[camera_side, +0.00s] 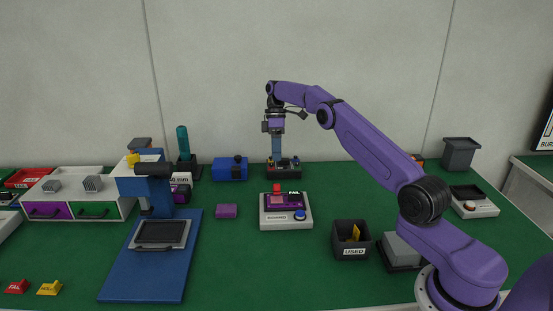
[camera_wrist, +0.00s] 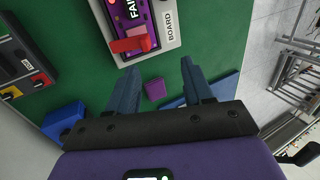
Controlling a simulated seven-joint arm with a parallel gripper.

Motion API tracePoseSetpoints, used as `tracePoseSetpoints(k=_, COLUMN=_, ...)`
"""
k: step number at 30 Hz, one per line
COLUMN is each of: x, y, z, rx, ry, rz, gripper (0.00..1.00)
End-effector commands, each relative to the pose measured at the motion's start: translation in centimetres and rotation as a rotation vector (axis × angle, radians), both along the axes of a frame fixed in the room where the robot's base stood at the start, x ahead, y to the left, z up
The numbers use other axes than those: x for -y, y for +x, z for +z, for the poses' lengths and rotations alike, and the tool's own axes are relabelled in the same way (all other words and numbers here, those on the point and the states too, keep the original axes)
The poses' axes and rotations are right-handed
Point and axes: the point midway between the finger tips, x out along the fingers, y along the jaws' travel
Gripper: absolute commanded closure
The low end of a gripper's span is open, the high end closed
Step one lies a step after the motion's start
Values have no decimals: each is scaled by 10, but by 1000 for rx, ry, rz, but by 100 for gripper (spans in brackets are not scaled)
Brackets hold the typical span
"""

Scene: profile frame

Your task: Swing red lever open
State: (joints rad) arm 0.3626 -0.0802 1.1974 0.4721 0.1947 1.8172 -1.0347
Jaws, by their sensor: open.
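The red lever (camera_side: 277,188) stands at the back left of a light grey fixture (camera_side: 286,222) in the middle of the green table. The fixture holds a purple board and has a blue button at its front right. In the wrist view the red lever (camera_wrist: 130,43) lies across the purple part, beside a "FAIL" label, with "BOARD" printed on the fixture (camera_wrist: 170,30). My gripper (camera_side: 276,157) is above and behind the fixture, pointing down. In the wrist view my gripper (camera_wrist: 158,76) is open, with nothing between its fingers, and the lever is beyond the fingertips, apart from them.
A dark device (camera_side: 289,166) with knobs stands behind the fixture. A small purple block (camera_side: 226,211) and a blue box (camera_side: 230,169) are to the left. A blue press stand (camera_side: 150,265) is farther left. A dark bin marked "USED" (camera_side: 351,251) stands at the front right.

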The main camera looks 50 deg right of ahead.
Motion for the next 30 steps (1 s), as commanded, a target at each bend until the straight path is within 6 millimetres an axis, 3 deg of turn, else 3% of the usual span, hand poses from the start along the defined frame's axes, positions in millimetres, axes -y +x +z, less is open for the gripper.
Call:
tracePoseSetpoints(k=5, x=-2, y=2, z=11, rx=-16, ry=-83, rz=-179, gripper=49)
tracePoseSetpoints(k=21, x=-12, y=-8, z=58, rx=-13, ry=-408, rz=-1230, gripper=49)
tracePoseSetpoints(k=30, x=-16, y=-16, z=68, rx=2, ry=-438, rz=-1518, gripper=49)
